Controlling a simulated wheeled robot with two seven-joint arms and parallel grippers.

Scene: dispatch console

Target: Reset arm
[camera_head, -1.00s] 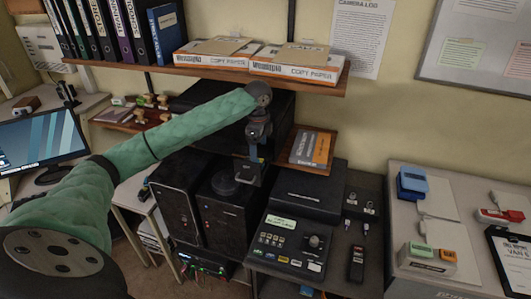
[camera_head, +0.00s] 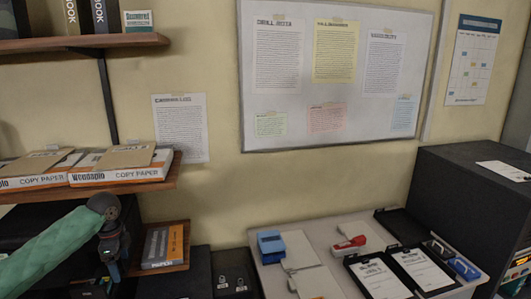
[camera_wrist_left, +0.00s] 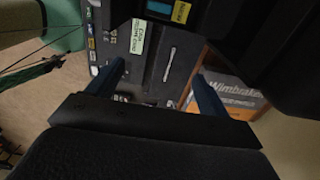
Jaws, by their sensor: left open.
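My left arm, in a green quilted sleeve (camera_head: 50,248), comes in from the lower left in the head view. Its dark wrist hangs down in front of the lower shelf, and the left gripper (camera_head: 108,284) is near the bottom edge, partly lost against dark equipment. In the left wrist view the two blue-grey fingers of the left gripper (camera_wrist_left: 158,85) stand wide apart with nothing between them. Beyond them lie the dark console with a pale label (camera_wrist_left: 138,38) and an orange-and-grey book (camera_wrist_left: 232,93). My right gripper is in neither view.
Shelves with copy paper boxes (camera_head: 122,167) stand close above the left arm. An orange-and-grey book (camera_head: 163,246) lies on a small shelf beside the wrist. At right, a pale desk (camera_head: 322,235) holds a blue device (camera_head: 271,246), a red-and-white device (camera_head: 349,245) and clipboards (camera_head: 421,268).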

